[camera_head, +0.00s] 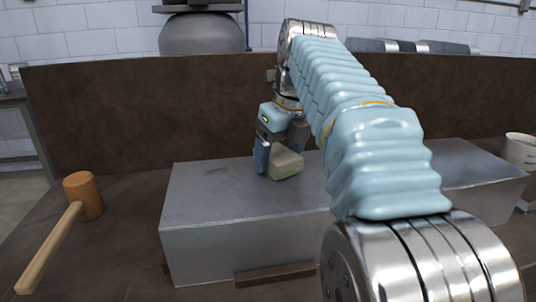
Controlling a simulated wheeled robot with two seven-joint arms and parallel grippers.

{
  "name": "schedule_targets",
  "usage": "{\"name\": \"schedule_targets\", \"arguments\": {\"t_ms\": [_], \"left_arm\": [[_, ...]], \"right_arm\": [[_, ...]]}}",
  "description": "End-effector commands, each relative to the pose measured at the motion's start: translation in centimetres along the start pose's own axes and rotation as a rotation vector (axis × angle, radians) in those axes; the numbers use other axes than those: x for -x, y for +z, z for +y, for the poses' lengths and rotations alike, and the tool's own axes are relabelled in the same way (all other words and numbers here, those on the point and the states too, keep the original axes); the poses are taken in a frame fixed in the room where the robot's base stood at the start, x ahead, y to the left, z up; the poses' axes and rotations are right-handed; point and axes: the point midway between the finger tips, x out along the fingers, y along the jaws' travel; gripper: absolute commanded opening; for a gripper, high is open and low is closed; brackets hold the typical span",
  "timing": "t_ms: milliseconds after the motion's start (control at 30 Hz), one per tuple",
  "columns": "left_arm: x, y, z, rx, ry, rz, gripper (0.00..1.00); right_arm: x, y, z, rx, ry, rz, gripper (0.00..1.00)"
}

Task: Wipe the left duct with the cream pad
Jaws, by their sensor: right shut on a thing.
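The left duct (215,205) is a grey metal box lying on the brown workbench, in the middle of the head view. My right gripper (279,150) is shut on the cream pad (286,164), which has a greenish lower part. The pad is at the top face of the left duct, toward its back edge, and looks to be touching it, though I cannot be sure. My right arm hides the right end of this duct. My left gripper is not in view.
A wooden mallet (82,195) lies on the workbench (120,245) at the left. A second grey duct (480,165) is at the right, partly behind my right arm. A light bucket (521,151) stands at the far right. A brown back panel (150,110) rises behind the ducts.

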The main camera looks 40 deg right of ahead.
Motion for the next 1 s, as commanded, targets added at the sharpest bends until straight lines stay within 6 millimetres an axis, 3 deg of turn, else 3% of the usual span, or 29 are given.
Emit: {"name": "schedule_targets", "arguments": {"t_ms": [500, 733, 1000], "left_arm": [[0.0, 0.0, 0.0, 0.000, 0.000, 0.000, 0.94], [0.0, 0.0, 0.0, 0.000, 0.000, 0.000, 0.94], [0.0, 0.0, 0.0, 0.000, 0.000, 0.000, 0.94]], "right_arm": [[0.1, -1.3, -3.2, 0.001, 0.001, -0.001, 0.38], [0.2, -1.1, -2.7, 0.001, 0.001, -0.001, 0.38], [-0.3, -0.3, -0.4, 0.001, 0.000, 0.000, 0.38]]}}
